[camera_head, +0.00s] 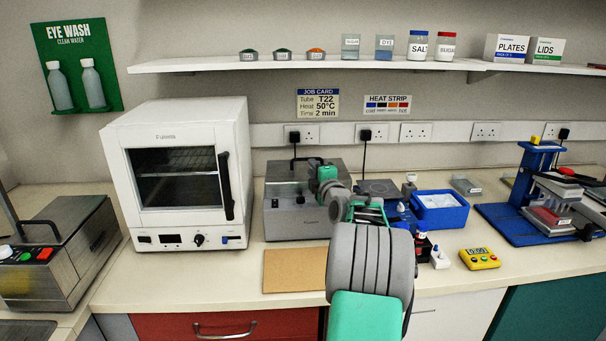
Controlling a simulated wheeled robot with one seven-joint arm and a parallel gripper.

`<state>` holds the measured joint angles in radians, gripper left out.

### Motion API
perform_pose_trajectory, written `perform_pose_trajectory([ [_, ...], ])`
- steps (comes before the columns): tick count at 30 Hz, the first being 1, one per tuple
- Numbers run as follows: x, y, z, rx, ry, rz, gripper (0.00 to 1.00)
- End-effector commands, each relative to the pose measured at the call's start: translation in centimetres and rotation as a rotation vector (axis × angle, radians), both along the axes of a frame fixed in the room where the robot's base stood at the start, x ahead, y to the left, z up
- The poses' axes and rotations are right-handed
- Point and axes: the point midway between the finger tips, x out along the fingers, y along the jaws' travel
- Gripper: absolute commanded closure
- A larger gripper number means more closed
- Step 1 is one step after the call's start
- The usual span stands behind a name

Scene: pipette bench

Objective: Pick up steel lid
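A steel box (295,222) stands on the bench in the middle of the head view, right of the white oven. Its flat steel lid (284,177) lies on top with a dark handle (297,160). My arm reaches forward over the box's right side. My gripper (316,166) is at the far end of the arm, close to the lid's handle. My own arm links hide part of it, so its fingers, their opening and any contact with the handle cannot be made out.
The white oven (175,180) stands close on the left. A brown board (293,270) lies in front of the box. A blue tray (440,211), small bottles (422,245) and a yellow timer (480,258) are at right. A shelf (300,64) runs above.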

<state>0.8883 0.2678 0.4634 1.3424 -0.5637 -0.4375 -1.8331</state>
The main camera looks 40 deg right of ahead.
Motion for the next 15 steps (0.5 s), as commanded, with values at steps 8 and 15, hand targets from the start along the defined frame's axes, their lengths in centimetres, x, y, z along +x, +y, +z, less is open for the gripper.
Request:
perform_pose_trajectory([
  [8,4.1,-1.6,0.5,0.002,0.002,0.002,0.79],
  [15,4.6,-1.6,0.3,0.003,0.001,0.004,0.79],
])
